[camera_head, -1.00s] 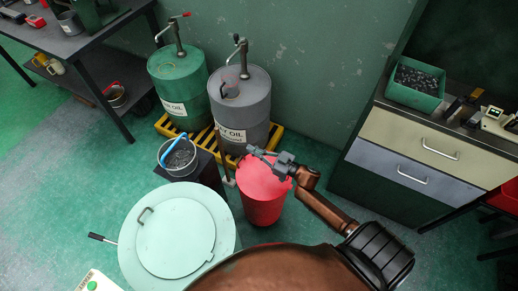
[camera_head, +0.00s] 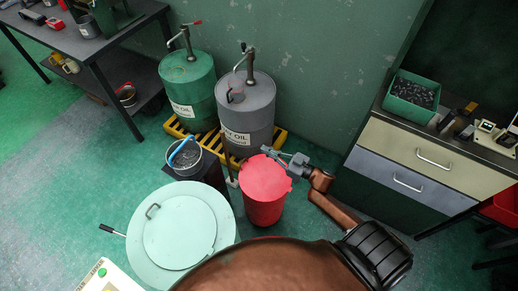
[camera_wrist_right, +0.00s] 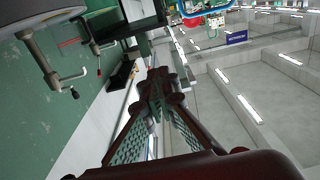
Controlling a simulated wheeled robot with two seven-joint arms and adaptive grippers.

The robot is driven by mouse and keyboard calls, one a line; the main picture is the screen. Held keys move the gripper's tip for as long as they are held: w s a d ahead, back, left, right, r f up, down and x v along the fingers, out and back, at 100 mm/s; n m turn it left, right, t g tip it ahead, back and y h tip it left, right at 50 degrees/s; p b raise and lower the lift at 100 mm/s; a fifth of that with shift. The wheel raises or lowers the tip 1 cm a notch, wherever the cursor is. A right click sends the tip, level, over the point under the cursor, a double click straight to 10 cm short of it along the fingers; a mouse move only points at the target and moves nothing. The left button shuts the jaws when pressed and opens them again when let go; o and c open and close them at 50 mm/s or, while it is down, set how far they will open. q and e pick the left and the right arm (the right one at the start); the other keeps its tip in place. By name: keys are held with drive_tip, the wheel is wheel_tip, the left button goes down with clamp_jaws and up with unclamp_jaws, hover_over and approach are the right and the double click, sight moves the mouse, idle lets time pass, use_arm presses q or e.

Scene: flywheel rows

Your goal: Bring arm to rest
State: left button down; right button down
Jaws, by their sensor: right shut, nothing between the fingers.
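My right gripper (camera_head: 281,157) shows in the head view, above and at the far edge of the red bin (camera_head: 264,197). Its fingers are shut with nothing between them. In the right wrist view the closed fingers (camera_wrist_right: 160,95) meet at their tips, with no object there. My right arm comes in from the lower right. My left gripper is not in view.
A pale green round lid (camera_head: 180,232) is at lower left. A bucket with a blue handle (camera_head: 185,157) stands behind it. Green (camera_head: 188,85) and grey (camera_head: 246,103) oil drums stand on a yellow pallet. A drawer cabinet (camera_head: 418,160) is at right.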

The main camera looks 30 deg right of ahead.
drive_tip(key=shift+s+d+r, duration=0.25)
drive_tip(key=shift+s+r, duration=0.05)
drive_tip(key=shift+s, duration=0.25)
drive_tip(key=shift+s+d+r, duration=0.25)
drive_tip(key=shift+s, duration=0.3)
